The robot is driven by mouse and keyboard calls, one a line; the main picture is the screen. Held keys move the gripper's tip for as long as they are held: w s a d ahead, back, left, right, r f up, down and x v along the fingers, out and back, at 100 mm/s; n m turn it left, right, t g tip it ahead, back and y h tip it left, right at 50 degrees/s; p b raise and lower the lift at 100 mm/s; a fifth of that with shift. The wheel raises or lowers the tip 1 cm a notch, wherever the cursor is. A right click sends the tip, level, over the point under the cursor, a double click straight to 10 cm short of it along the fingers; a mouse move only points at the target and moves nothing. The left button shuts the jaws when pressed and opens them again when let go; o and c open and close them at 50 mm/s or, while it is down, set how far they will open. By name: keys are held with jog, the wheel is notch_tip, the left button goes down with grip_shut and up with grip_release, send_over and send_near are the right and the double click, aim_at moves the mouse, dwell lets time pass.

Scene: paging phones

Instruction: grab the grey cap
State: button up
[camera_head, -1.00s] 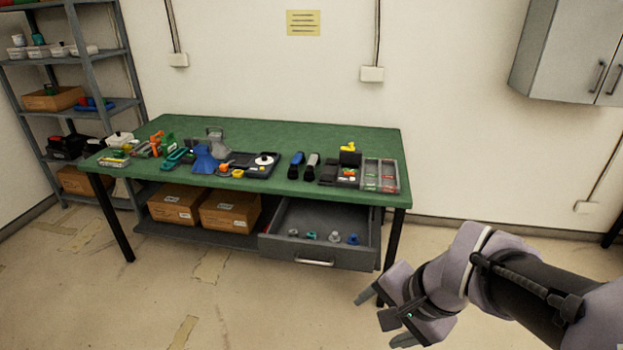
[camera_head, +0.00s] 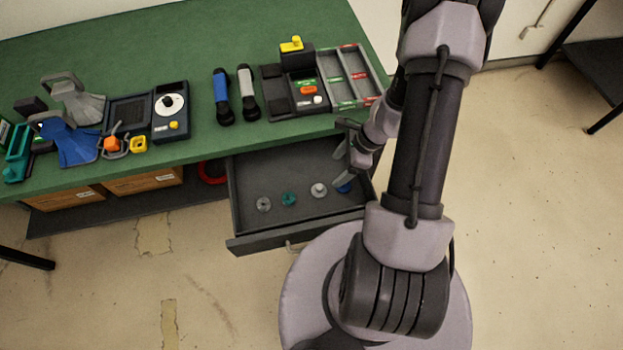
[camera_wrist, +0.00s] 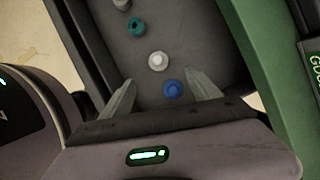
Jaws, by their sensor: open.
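Several small caps lie in a row in the open grey drawer (camera_head: 290,165). The grey cap (camera_head: 263,204) is at the left end; in the wrist view it (camera_wrist: 121,4) is cut by the top edge. My gripper (camera_head: 342,138) is open and empty over the drawer's right side. In the wrist view its fingers (camera_wrist: 160,77) flank the blue and pale caps from above.
The green bench top (camera_head: 210,50) overhangs the drawer's back. On it are two handsets, blue (camera_head: 221,95) and grey (camera_head: 247,92), and a sectioned tray (camera_head: 350,80). Drawer walls (camera_wrist: 80,50) stand close to my gripper. A red ring (camera_head: 211,172) lies left of the drawer.

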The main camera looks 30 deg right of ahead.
aim_at(319, 187)
jog(key=b+x, duration=0.3)
jog(key=x, duration=0.4)
jog(key=shift+s+f, duration=0.1)
jog(key=shift+f, duration=0.2)
jog(key=b+x, duration=0.1)
jog(key=x, duration=0.1)
jog(key=b+x, duration=0.1)
jog(key=x, duration=0.1)
jog(key=b+x, duration=0.1)
jog(key=x, duration=0.1)
jog(key=shift+a+r+b, duration=0.15)
jog(key=shift+a+b, duration=0.15)
jog(key=shift+b, duration=0.05)
jog(key=shift+r, duration=0.1)
jog(key=c, duration=1.4)
jog(key=shift+r, duration=0.15)
